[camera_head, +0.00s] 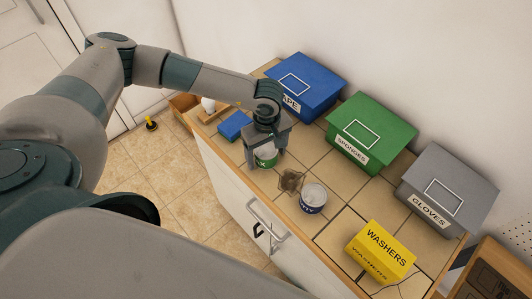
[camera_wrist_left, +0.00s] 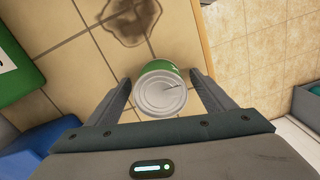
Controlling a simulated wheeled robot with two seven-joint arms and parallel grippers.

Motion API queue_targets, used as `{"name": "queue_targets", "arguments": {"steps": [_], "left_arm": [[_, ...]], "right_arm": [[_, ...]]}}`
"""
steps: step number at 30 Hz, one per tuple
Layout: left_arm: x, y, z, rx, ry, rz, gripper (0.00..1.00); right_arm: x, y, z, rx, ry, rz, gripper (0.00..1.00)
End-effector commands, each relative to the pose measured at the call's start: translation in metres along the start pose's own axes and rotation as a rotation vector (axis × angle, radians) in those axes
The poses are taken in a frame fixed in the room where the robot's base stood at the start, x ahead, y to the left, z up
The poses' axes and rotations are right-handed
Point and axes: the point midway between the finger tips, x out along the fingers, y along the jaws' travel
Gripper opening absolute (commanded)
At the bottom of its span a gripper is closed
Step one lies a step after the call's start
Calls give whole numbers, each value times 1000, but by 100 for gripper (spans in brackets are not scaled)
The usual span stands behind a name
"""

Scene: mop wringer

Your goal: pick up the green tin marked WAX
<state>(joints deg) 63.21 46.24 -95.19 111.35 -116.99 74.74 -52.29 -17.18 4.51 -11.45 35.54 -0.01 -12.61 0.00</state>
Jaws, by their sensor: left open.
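The green tin marked WAX (camera_head: 265,156) stands on the tiled counter near its front edge, partly hidden by my left gripper. In the head view only part of its white label shows, with an X. My left gripper (camera_head: 264,152) is above and around it, pointing down. In the left wrist view the tin's pale round lid (camera_wrist_left: 161,94) lies between the two fingers of the gripper (camera_wrist_left: 162,90). The fingers are open, one on each side, with a small gap visible at the right. My right gripper is not in view.
A blue and white tin (camera_head: 313,198) and a brown stain (camera_head: 291,181) are to the right. Behind stand blue (camera_head: 308,83), green SPONGES (camera_head: 370,132) and grey GLOVES (camera_head: 447,188) bins.

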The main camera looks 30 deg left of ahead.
Motion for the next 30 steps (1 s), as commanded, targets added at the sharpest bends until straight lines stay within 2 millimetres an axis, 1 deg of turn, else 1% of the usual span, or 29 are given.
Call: {"name": "queue_targets", "arguments": {"steps": [4,5,6,8,9,10,11,19,23,26,30], "left_arm": [[0,0,0,0,0,0,76],[0,0,0,0,0,0,71],[0,0,0,0,0,0,62],[0,0,0,-1,0,0,47],[0,0,0,-1,0,0,38],[0,0,0,-1,0,0,30],[0,0,0,-1,0,0,26],[-1,0,0,-1,0,1,26],[-4,1,0,-1,0,2,26],[-9,1,0,-1,-1,2,26],[-24,1,0,0,0,4,26]], "right_arm": [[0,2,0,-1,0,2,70],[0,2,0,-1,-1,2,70],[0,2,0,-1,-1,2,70],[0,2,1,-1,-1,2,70],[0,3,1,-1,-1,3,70],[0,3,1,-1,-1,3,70],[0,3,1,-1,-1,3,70],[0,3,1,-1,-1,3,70],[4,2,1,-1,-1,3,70],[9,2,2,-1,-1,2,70],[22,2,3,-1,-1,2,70]]}}
